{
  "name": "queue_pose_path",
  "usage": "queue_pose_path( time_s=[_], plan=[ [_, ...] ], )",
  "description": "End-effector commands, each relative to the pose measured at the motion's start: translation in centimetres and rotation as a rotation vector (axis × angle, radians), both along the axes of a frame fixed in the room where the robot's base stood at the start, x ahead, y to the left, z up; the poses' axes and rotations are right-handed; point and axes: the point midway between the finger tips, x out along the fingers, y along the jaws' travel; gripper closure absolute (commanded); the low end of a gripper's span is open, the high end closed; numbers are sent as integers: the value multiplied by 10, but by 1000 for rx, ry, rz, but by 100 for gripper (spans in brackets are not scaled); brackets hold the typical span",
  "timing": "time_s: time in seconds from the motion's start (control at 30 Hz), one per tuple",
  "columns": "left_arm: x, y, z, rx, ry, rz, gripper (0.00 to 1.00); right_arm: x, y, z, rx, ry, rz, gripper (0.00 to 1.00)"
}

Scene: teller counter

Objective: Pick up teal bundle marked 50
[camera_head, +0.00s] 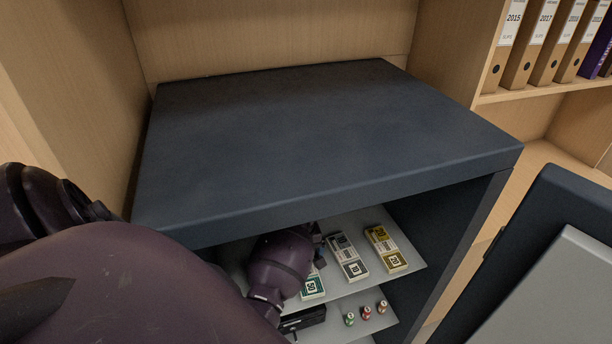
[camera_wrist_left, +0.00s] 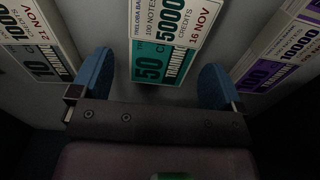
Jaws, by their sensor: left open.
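The teal bundle marked 50 (camera_head: 312,286) lies on the upper shelf inside the dark safe, partly hidden behind my left arm in the head view. In the left wrist view the teal bundle (camera_wrist_left: 162,50) lies ahead of my left gripper (camera_wrist_left: 158,84), centred between its two blue fingertips. The fingers are apart, with gaps on both sides, and its near teal end reaches about level with them. In the head view my left gripper is mostly hidden by its own wrist and the safe's top. My right gripper is in neither view.
A grey bundle (camera_head: 348,258) and a yellow bundle (camera_head: 385,250) lie right of the teal one. A purple bundle (camera_wrist_left: 283,55) is close right of my gripper. Small rolls (camera_head: 366,312) stand on the lower shelf. The safe's top (camera_head: 320,140) overhangs; its door (camera_head: 550,270) stands open at right.

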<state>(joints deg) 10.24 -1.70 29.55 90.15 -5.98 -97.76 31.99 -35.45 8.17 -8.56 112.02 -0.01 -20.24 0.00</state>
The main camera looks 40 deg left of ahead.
Motion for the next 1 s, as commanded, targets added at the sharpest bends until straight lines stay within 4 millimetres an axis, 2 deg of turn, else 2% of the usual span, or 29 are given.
queue_pose_path(
  time_s=[0.13, 0.37, 0.73, 1.0],
  plan=[
    [0, 0, -10, -1, 1, 0, 6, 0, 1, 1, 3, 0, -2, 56],
    [0, 0, -11, 0, 0, 0, 6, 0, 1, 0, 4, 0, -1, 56],
    [0, 0, -11, 0, 0, 0, 62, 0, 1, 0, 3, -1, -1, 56],
    [0, 0, -9, 0, -1, 0, 62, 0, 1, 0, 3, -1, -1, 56]
  ],
)
